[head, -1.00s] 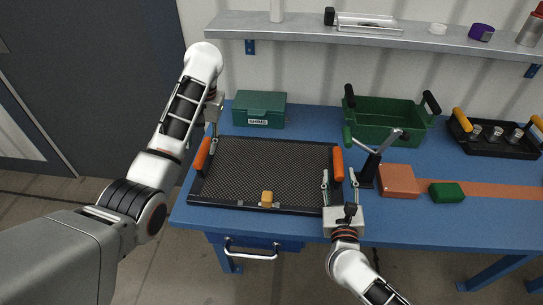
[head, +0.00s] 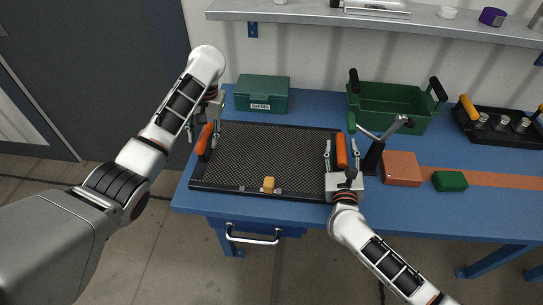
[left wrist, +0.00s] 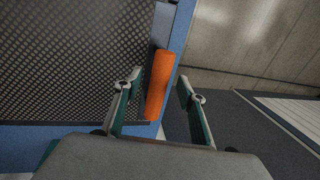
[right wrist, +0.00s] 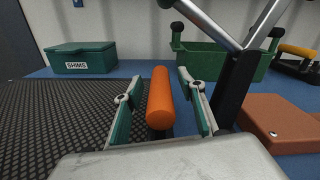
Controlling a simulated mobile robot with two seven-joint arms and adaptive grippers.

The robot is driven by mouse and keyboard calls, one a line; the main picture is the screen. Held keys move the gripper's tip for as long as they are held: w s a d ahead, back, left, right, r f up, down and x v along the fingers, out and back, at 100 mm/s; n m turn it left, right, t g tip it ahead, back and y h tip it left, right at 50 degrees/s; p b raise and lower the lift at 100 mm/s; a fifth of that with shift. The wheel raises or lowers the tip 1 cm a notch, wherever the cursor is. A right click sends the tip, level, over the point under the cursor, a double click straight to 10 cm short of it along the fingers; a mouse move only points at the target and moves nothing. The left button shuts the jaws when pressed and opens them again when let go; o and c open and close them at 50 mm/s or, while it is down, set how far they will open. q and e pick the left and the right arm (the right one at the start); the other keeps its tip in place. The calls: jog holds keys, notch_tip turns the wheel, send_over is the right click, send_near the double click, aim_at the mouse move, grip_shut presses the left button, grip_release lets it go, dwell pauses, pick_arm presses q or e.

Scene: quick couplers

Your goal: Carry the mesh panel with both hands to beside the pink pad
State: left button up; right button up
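The mesh panel (head: 270,158) is a dark perforated sheet in a black frame, lying flat on the blue table. It has an orange handle at its left end (head: 204,139) and one at its right end (head: 341,150). My left gripper (head: 203,132) is open, its fingers on either side of the left handle (left wrist: 160,85), apart from it. My right gripper (head: 342,146) is open, its fingers on either side of the right handle (right wrist: 160,98), with gaps. A salmon-coloured pad-like block (head: 402,168) lies right of the panel; no more clearly pink pad shows.
A dark post with a grey lever (head: 373,155) stands close right of the right handle. A green SHIMS box (head: 262,94) and green crate (head: 392,108) stand behind. A small green block (head: 450,181) and a flat salmon strip (head: 500,179) lie further right.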

pick_arm(q)
jog(key=shift+x, duration=1.2)
pick_arm(e)
jog(key=shift+w+d, duration=0.1)
jog(key=shift+w, duration=1.1)
pick_arm(q)
grip_shut()
pick_arm(e)
grip_shut()
pick_arm(q)
jog(key=shift+w+r, duration=0.15)
jog(key=shift+r, duration=0.1)
pick_arm(e)
jog(key=shift+r, duration=0.25)
